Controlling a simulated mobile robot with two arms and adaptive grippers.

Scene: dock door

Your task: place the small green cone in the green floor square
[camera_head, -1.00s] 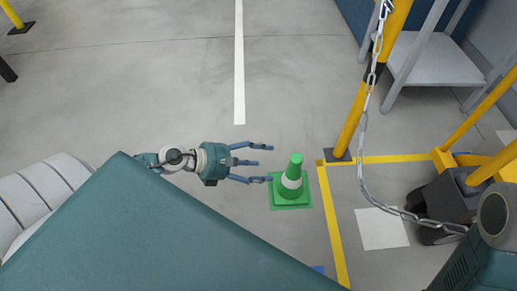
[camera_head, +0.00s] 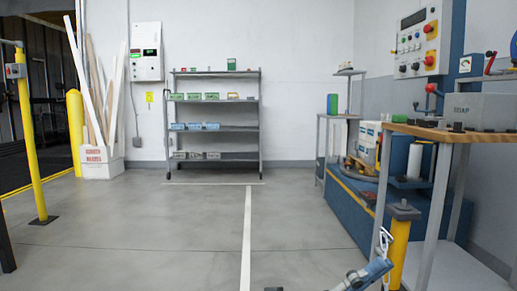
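The small green cone and the green floor square are not in view in the head view.
A grey shelf rack (camera_head: 214,130) stands at the back wall. The floor (camera_head: 150,235) left of the white line (camera_head: 247,225) is clear.

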